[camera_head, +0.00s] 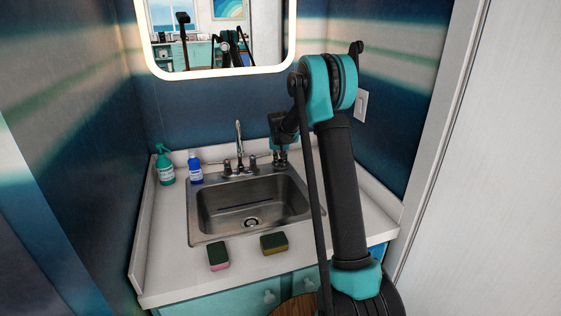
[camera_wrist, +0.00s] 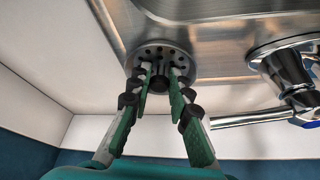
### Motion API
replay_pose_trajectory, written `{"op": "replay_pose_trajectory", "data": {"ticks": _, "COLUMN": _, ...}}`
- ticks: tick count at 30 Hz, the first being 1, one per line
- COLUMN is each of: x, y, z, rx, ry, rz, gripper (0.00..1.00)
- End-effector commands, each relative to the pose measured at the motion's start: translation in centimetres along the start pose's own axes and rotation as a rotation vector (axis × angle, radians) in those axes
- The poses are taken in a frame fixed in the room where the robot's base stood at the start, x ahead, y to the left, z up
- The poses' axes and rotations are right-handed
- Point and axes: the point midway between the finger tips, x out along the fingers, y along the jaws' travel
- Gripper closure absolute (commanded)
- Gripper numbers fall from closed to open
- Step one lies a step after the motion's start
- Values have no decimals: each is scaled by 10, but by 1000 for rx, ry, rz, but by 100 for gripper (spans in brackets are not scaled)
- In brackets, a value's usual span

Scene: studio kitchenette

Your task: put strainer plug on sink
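The strainer plug (camera_wrist: 153,49) is a round metal disc with holes and a dark knob. In the wrist view it lies at the edge of the steel sink rim, beside the white counter. My gripper (camera_wrist: 161,76) is over it, open, with a green-padded finger on each side of the knob; I cannot tell whether they touch it. In the head view my gripper (camera_head: 280,158) is low at the sink's back right corner, and the plug cannot be made out. The steel sink (camera_head: 205,238) is empty, with its round drain (camera_head: 252,222) at the bottom.
The faucet (camera_head: 239,148) and its handles stand behind the basin, close to my gripper. A green bottle (camera_head: 165,168) and a blue bottle (camera_head: 195,171) are at the back left. Two sponges (camera_head: 219,255) (camera_head: 273,243) lie in front. Walls border the counter's back and right.

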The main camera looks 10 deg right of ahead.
Motion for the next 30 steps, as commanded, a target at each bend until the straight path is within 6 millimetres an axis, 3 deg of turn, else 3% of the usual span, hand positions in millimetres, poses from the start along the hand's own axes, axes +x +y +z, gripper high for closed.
{"op": "replay_pose_trajectory", "data": {"ticks": 14, "x": -7, "y": 0, "z": -1, "rx": 0, "ry": 0, "rz": 0, "gripper": 73}}
{"op": "replay_pose_trajectory", "data": {"ticks": 30, "x": -105, "y": 0, "z": -1, "rx": -1, "ry": 0, "rz": 0, "gripper": 73}}
